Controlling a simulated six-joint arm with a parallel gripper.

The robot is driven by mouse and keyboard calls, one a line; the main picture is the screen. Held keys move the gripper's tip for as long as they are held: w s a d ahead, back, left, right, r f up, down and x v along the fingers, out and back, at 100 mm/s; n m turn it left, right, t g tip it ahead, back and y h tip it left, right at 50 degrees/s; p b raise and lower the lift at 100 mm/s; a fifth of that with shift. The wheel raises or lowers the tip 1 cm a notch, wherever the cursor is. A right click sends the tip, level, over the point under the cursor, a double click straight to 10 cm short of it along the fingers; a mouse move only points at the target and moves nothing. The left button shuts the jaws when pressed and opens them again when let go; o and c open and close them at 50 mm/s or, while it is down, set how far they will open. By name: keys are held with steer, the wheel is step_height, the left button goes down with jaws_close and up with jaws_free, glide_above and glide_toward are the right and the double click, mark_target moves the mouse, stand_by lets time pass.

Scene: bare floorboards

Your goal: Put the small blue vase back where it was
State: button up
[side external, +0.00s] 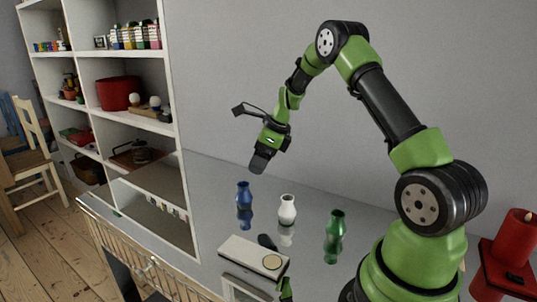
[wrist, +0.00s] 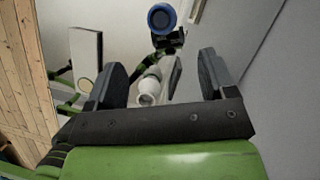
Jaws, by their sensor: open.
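The small blue vase (side external: 243,194) stands upright on a shiny grey tabletop (side external: 205,168), left of a white vase (side external: 287,210) and a green vase (side external: 336,226). My gripper (side external: 259,163) hangs above and slightly right of the blue vase in the side view, apart from it. In the wrist view my gripper (wrist: 160,66) is open with nothing held. There the blue vase (wrist: 161,18) shows from above at the top edge, beyond the fingertips. The white vase (wrist: 147,91) appears between the fingers, farther below. I cannot make out the green vase in the wrist view.
A white box (side external: 250,256) with a round tan disc lies at the table's front, a dark object beside it. A white shelf unit (side external: 160,95) with various items rises at the left. A red candle (side external: 515,237) stands far right. A grey wall is behind.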

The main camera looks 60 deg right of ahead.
steer(key=s+a+r+n+t, duration=0.1)
steer(key=s+a+r+n, duration=0.3)
steer(key=a+r+n, duration=0.35)
steer(key=s+a+r+n, duration=0.4)
steer(key=a+r+n, duration=0.3)
steer(key=r, duration=0.2)
steer(key=s+a+n+t, duration=0.1)
steer(key=s+a+n, duration=0.2)
steer(key=s+n, duration=0.3)
steer(key=s+a+r+n, duration=0.1)
steer(key=s+a+n, duration=0.2)
steer(key=s+n, duration=0.3)
steer(key=shift+s+a+r+n+t, duration=0.2)
steer(key=shift+s+n+t, duration=0.2)
steer(key=shift+s, duration=0.8)
